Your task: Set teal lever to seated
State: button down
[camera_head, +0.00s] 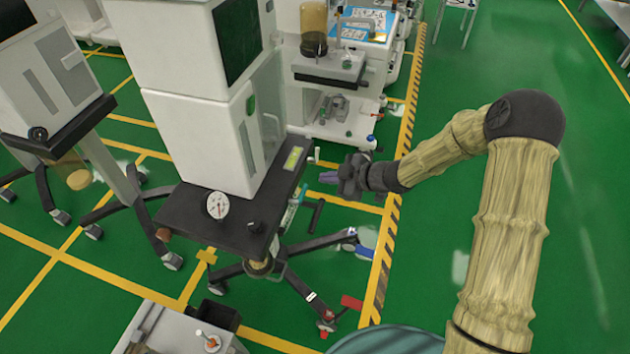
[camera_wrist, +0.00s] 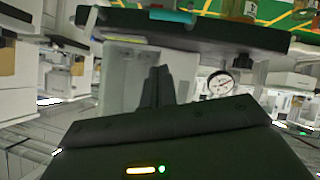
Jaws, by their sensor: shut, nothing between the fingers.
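A teal strip, which looks like the teal lever (camera_head: 287,218), shows at the right edge of the dark shelf (camera_head: 205,218) of the white cart machine. A teal piece also shows in the wrist view (camera_wrist: 172,16), against the dark shelf edge at the top. Its exact setting is too small to tell. My gripper (camera_head: 335,178) is to the right of the shelf, apart from the teal strip. In the wrist view its dark fingers (camera_wrist: 156,84) are together, with nothing between them, and appear below the teal piece.
A round white gauge (camera_head: 217,205) and a black knob (camera_head: 254,226) are on the shelf's front. The wheeled base and a red pedal (camera_head: 351,302) lie below. Another cart (camera_head: 335,70) stands behind.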

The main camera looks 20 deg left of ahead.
jog(key=shift+w+v, duration=0.15)
jog(key=shift+v, duration=0.6)
jog(key=shift+w+v, duration=0.15)
jog(key=shift+v, duration=0.6)
jog(key=s+d+r+m+t+h, duration=0.1)
jog(key=d+r+m+h, duration=0.15)
jog(key=d, duration=0.35)
jog(key=s+d+r+m+t+h+p, duration=0.1)
jog(key=d+r+m+h, duration=0.1)
jog(key=d+m+h, duration=0.3)
jog(key=s+d+r+m+t+h, duration=0.1)
jog(key=d+r+m+h, duration=0.15)
jog(key=d, duration=0.45)
jog(key=s+d+r+m+g, duration=0.1)
jog(key=s+d+m, duration=0.1)
jog(key=s, duration=0.3)
jog(key=s+d+r+m+g+h, duration=0.1)
jog(key=s+d+m, duration=0.2)
jog(key=s, duration=0.3)
jog(key=s+d+r+m+g, duration=0.1)
jog(key=s+d+m, duration=0.1)
jog(key=s+m, duration=0.3)
jog(key=shift+d+r, duration=0.2)
jog(key=shift+r, duration=0.15)
jog(key=shift+s, duration=0.1)
